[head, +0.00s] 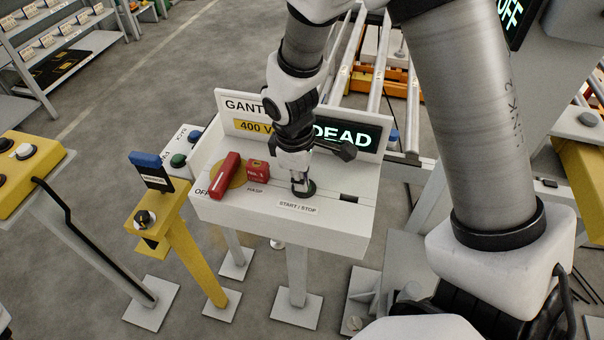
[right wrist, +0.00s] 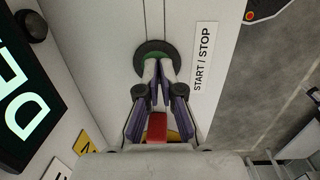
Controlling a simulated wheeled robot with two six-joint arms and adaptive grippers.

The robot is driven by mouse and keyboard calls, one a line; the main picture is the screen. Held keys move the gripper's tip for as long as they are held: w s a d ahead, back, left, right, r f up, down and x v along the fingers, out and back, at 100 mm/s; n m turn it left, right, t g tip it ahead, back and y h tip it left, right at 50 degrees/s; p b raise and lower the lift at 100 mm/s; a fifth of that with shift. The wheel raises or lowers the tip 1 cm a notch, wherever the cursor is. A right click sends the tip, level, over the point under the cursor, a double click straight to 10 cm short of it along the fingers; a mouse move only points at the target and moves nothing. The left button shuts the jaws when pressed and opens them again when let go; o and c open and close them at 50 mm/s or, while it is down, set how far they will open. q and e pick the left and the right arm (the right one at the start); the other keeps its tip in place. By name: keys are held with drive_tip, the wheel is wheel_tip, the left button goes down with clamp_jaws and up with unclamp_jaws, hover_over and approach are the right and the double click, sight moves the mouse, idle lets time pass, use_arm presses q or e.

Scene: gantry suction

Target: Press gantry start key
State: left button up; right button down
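The start key is a green button in a black round collar (right wrist: 142,49), beside a START / STOP label (right wrist: 204,58) in the right wrist view. In the head view the same label (head: 298,207) is on the front of the white console (head: 235,208). My right gripper (right wrist: 158,68) points down at the key, its fingertips together and empty. The tips cover part of the green face; whether they touch it or hover just above I cannot tell. In the head view the right gripper (head: 302,186) hides most of the key. My left gripper is not in view.
On the console, left of my gripper, are a red handle (head: 226,175) and a red lock (head: 258,172) near the HASP label. The display behind reads DEAD (head: 352,137). A yellow post with a knob (head: 144,219) stands to the left. A yellow-topped box (head: 36,165) is farther left.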

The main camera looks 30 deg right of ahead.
drive_tip(key=shift+s+f, duration=0.15)
drive_tip(key=shift+f, duration=0.2)
drive_tip(key=shift+r+p, duration=0.3)
drive_tip(key=r+p, duration=0.4)
drive_tip(key=p, duration=0.1)
drive_tip(key=shift+w+r, duration=0.35)
drive_tip(key=shift+r, duration=0.05)
drive_tip(key=shift+w+a+r+b, duration=0.15)
drive_tip(key=shift+r+b, duration=0.15)
drive_tip(key=shift+b, duration=0.25)
wheel_tip(320, 180, up, 8)
drive_tip(key=shift+a+r+b, duration=0.25)
drive_tip(key=shift+a+b, duration=0.15)
